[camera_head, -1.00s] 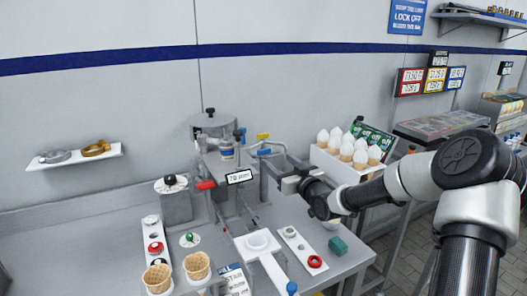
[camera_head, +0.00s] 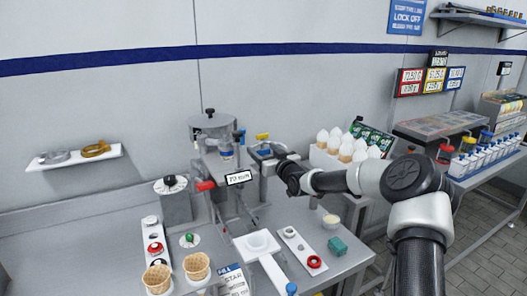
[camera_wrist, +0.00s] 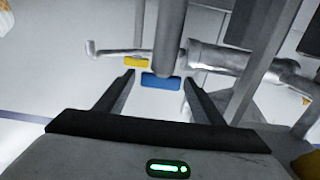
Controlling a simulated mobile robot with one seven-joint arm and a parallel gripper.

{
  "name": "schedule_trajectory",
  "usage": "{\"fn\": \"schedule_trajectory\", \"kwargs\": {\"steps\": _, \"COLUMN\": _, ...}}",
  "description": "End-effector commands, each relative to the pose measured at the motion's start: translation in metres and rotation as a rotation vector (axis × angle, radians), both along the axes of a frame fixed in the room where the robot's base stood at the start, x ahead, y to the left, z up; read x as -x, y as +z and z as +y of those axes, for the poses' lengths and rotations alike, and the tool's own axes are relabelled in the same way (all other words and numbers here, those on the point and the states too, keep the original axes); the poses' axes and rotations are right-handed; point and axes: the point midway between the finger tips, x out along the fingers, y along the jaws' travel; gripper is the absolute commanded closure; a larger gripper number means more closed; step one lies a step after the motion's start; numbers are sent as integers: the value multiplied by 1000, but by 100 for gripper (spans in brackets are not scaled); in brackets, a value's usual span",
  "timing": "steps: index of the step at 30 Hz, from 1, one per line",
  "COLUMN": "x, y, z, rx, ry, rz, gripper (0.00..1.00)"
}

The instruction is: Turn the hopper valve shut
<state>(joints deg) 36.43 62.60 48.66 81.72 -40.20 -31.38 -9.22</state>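The steel hopper (camera_head: 212,122) stands at the back of the bench against the wall. Pipework runs right from it, with a yellow valve handle (camera_head: 262,136) on top. In the wrist view a blue valve handle (camera_wrist: 161,82) lies crosswise between my fingertips, with the yellow handle (camera_wrist: 138,62) just beyond and to the left. My gripper (camera_head: 262,151) is at the pipework, below the yellow handle; its fingers (camera_wrist: 158,78) are open on either side of the blue handle. I cannot tell whether they touch it. Which handle is the hopper's valve is not labelled in view.
A red handle (camera_head: 205,185) and a display (camera_head: 239,178) sit left of my gripper. A rack of filled cones (camera_head: 345,150) stands to the right.

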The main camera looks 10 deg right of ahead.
Motion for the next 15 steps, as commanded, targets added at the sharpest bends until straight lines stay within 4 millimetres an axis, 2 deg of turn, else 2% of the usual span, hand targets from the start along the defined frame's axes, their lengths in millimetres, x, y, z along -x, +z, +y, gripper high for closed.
{"fn": "schedule_trajectory", "kwargs": {"steps": 1, "x": 0, "y": 0, "z": 0, "rx": 0, "ry": 0, "rz": 0, "gripper": 46}}
{"fn": "schedule_trajectory", "kwargs": {"steps": 7, "x": 0, "y": 0, "z": 0, "rx": 0, "ry": 0, "rz": 0, "gripper": 79}}
{"fn": "schedule_trajectory", "kwargs": {"steps": 15, "x": 0, "y": -3, "z": 5, "rx": 1, "ry": -45, "rz": -1, "gripper": 79}}
